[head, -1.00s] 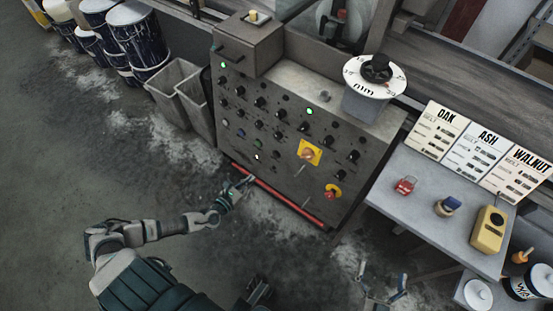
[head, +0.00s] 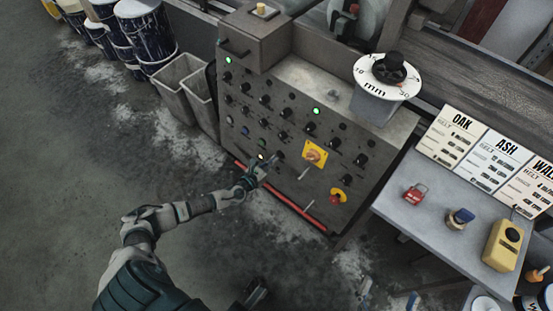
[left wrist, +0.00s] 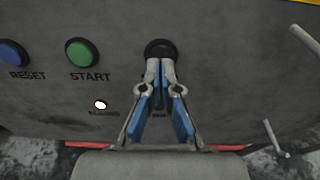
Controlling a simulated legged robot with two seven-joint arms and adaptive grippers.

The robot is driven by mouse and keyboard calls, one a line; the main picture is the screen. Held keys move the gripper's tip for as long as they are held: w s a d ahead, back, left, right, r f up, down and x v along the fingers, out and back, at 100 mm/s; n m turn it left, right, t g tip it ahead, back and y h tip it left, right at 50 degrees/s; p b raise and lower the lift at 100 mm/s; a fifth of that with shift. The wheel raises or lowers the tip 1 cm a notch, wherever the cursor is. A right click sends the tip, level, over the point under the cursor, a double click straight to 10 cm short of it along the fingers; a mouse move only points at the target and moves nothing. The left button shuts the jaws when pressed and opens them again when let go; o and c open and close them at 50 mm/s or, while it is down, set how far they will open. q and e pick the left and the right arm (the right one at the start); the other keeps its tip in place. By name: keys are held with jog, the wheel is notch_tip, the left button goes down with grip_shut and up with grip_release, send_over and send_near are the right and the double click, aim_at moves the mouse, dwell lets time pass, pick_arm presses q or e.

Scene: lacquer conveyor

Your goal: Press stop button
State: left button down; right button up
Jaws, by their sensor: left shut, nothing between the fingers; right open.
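A dark round button (left wrist: 160,47) sits on the control panel (head: 225,125) right of the green START button (left wrist: 82,52) and the blue RESET button (left wrist: 13,54). The label beneath the dark button is hidden by my left gripper. My left gripper (left wrist: 162,64) is shut and empty, its fingertips over the lower edge of that button in the left wrist view. I cannot tell whether they touch it. In the head view, my left gripper (head: 265,168) is at the panel's lower part. My right gripper (head: 388,295) is open at the bottom edge, partly cut off.
A yellow-plated switch (head: 314,154) and a red-and-yellow knob (head: 337,196) are to the right on the panel. A red bar (head: 300,211) runs along its bottom. A grey table (head: 440,235) with small items stands right. Grey bins (head: 177,88) stand left.

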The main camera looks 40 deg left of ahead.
aim_at(280, 155)
pick_arm(q)
jog(key=shift+w, duration=0.65)
pick_arm(e)
jog(key=shift+s+r+t, duration=0.35)
jog(key=shift+r+t, duration=0.05)
pick_arm(q)
jog(key=shift+w+d+f, duration=0.1)
jog(key=shift+w+f, duration=0.05)
jog(key=shift+w, duration=0.05)
jog(key=shift+w+b, duration=0.45)
jog(key=shift+r, duration=0.2)
pick_arm(e)
jog(key=shift+s+d+r+m+t, duration=0.2)
jog(key=shift+s+r+m+t, duration=0.1)
jog(key=shift+s+r+t, duration=0.45)
jog(key=shift+s+f, duration=0.15)
